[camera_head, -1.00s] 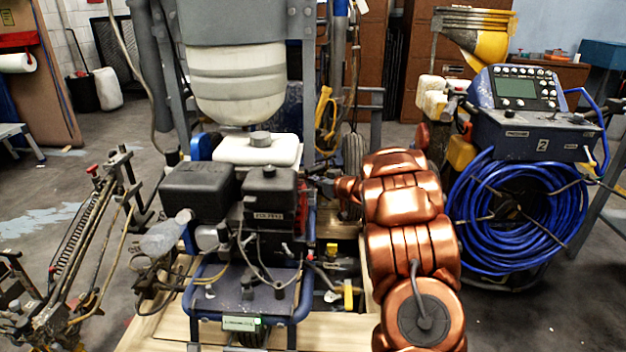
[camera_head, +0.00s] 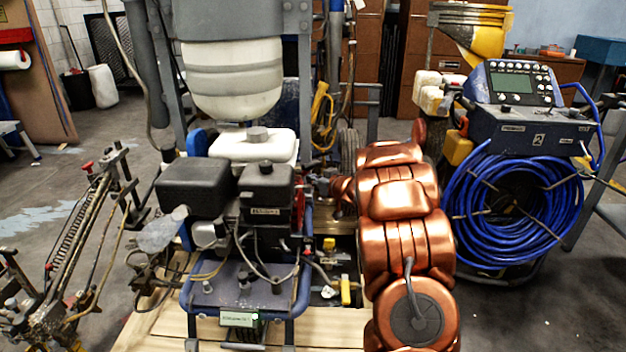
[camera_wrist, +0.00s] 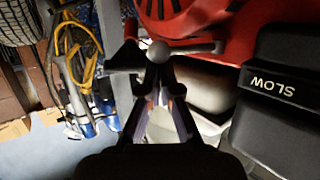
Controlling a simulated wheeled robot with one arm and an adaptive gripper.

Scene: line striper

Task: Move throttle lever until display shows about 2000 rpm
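In the wrist view, a lever with a round pale knob (camera_wrist: 158,50) and a metal rod lies in front of the red engine housing (camera_wrist: 215,30). My gripper (camera_wrist: 158,78) is dark, its fingers drawn together with the tips right at the knob. I cannot tell whether they touch it. In the head view, my copper arm hides my gripper and the lever to the right of the black engine (camera_head: 265,195). A small display (camera_head: 239,319) with a pale green screen sits on the front of the engine frame; its reading is too small to make out.
The black cover marked SLOW (camera_wrist: 280,85) is close on the right in the wrist view. A blue console (camera_head: 525,125) with a coiled blue hose (camera_head: 470,205) stands right of my arm. A spring-loaded spray carriage (camera_head: 75,240) is at left. Open floor lies at far left.

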